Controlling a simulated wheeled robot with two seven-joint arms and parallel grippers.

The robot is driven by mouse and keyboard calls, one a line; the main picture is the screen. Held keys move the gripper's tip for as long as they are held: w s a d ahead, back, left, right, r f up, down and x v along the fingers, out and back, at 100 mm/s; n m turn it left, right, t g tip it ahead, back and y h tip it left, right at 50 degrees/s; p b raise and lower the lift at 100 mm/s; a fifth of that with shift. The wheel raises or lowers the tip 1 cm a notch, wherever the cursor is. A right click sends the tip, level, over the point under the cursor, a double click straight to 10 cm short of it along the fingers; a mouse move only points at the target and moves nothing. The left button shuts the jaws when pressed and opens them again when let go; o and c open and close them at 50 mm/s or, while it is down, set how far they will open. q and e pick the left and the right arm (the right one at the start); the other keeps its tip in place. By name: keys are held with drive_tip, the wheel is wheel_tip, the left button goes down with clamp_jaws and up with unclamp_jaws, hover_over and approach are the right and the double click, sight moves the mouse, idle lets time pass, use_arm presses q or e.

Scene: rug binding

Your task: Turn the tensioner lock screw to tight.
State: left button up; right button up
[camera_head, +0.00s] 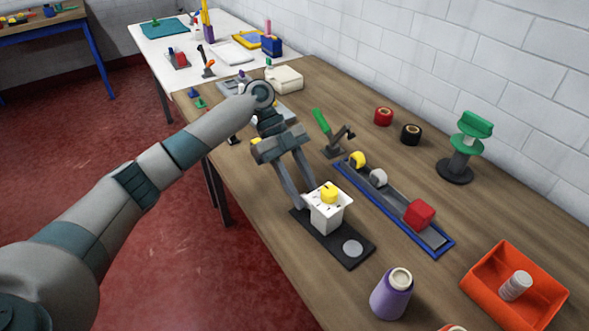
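A white block (325,215) stands on a dark base plate (333,238) near the front edge of the wooden table. On its top face, which has small dark marks, sits a yellow knob (329,195), likely the tensioner lock screw. A grey disc (352,248) lies on the plate's near end. My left gripper (306,196) reaches down from behind, its two long fingers spread apart. The fingertips are at the far left side of the block. I cannot tell whether they touch it, and nothing shows between them. The knob's exact setting is too small to read. My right gripper is out of view.
A blue-edged rail (440,244) with a red block (420,214) lies right of the block. A green-handled clamp (321,121) stands behind. A purple spool (391,294) and an orange tray (485,281) are nearer. A green-topped stand (460,166) is at right.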

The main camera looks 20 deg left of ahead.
use_arm(q)
drive_tip(key=shift+w+a+r, duration=0.25)
drive_tip(key=shift+a+r, duration=0.1)
drive_tip(key=b+v, duration=0.2)
drive_tip(key=v, duration=1.4)
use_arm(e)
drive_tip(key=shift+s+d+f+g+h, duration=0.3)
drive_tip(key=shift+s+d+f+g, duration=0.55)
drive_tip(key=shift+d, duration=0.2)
use_arm(q)
drive_tip(key=shift+a+r, duration=0.1)
drive_tip(key=shift+a, duration=0.05)
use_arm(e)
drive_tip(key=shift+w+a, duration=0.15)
